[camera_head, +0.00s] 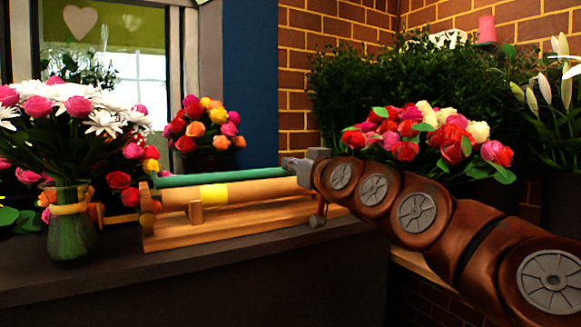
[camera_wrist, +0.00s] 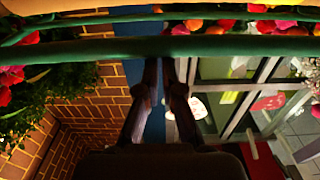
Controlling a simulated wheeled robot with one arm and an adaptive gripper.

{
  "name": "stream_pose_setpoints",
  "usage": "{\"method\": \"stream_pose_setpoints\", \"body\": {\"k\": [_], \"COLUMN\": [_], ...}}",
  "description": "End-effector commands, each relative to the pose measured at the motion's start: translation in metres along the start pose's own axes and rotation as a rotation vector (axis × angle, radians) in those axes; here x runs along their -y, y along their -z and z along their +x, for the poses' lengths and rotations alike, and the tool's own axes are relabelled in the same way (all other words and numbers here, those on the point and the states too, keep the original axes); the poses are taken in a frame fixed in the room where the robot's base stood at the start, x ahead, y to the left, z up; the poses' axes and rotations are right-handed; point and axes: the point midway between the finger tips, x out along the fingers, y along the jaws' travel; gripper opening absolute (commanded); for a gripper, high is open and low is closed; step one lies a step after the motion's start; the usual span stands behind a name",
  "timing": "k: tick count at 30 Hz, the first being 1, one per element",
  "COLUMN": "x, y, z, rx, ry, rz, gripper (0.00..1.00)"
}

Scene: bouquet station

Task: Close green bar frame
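The green bar (camera_head: 220,177) of the frame lies along the top of a wooden roll holder in the head view, above a brown roll with a yellow band (camera_head: 214,194). My gripper (camera_head: 295,165) is at the bar's right end. In the wrist view the green bar (camera_wrist: 240,47) crosses close in front of the camera and hides the fingertips. The fingers of my gripper (camera_wrist: 161,65) run nearly together toward it, with only a thin gap and nothing seen between them. I cannot tell whether they touch the bar.
The wooden holder (camera_head: 235,232) stands on a dark counter (camera_head: 190,277). A glass vase (camera_head: 72,235) of flowers stands to its left. Red and orange flowers (camera_head: 205,126) are behind it, and a large bouquet (camera_head: 430,140) with greenery is behind my arm at right.

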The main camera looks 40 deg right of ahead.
Motion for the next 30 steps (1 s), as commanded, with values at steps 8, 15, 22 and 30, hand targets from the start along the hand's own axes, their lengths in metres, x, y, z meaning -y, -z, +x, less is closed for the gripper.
{"method": "stream_pose_setpoints", "body": {"k": [8, 15, 22, 30], "x": [0.006, 0.01, 0.011, 0.009], "y": [-0.022, -0.028, -0.025, 0.012], "z": [0.003, 0.005, 0.006, 0.006], "rx": [0.037, 0.048, 0.052, 0.038], "ry": [0.019, 0.027, 0.03, 0.022], "rz": [-0.002, -0.001, -0.001, -0.002], "gripper": [0.0, 0.0, 0.0, 0.0]}}
